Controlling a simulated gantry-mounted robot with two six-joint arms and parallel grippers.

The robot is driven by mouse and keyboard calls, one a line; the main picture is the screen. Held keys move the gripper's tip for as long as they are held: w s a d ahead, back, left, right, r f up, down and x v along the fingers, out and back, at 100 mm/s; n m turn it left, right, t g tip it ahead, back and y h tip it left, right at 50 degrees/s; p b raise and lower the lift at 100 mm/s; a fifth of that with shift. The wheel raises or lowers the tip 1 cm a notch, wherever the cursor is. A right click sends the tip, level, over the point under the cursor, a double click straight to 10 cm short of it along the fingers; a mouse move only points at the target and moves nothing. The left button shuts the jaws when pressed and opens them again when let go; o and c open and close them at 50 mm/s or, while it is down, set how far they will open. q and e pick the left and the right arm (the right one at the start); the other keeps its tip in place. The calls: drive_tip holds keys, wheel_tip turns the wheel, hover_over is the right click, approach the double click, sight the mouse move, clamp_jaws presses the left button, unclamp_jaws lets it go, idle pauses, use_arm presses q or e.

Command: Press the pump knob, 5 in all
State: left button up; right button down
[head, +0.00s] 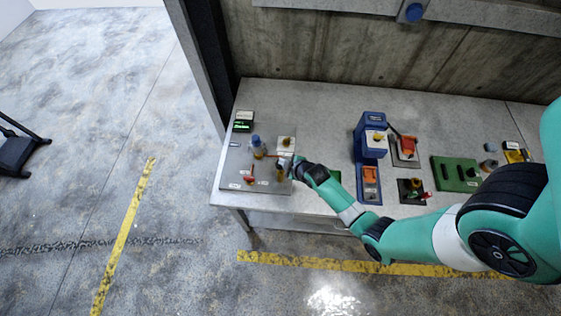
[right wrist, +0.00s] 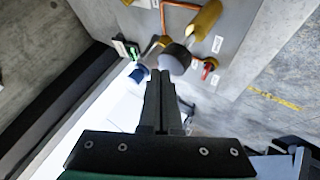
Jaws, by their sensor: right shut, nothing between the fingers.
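A grey panel (head: 232,172) lies at the left end of the bench. It bears brass fittings, a blue-topped part (head: 256,141) and a red lever (head: 250,179). My right gripper (head: 291,166) is shut and empty at the panel's right side, by a brass fitting (head: 282,174). In the right wrist view, the shut fingertips (right wrist: 160,76) are close to a dark round knob (right wrist: 174,60), which looks like the pump knob. A brass body (right wrist: 206,20) shows beyond it. I cannot tell whether the fingertips touch the knob. My left gripper is not in view.
A small green-lit display (head: 242,126) stands at the panel's back left. A blue unit (head: 370,138), a small black panel (head: 413,191) and a green panel (head: 456,173) stand farther right. A concrete wall (head: 330,50) closes the back. The bench between panel and blue unit is mostly clear.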

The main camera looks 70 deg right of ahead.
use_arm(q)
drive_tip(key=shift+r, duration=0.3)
use_arm(e)
drive_tip(key=shift+r, duration=0.35)
wheel_tip(320, 180, up, 5)
drive_tip(key=p, duration=0.4)
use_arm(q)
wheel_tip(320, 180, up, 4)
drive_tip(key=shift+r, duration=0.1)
use_arm(e)
drive_tip(key=shift+f, duration=0.1)
idle(1.8)
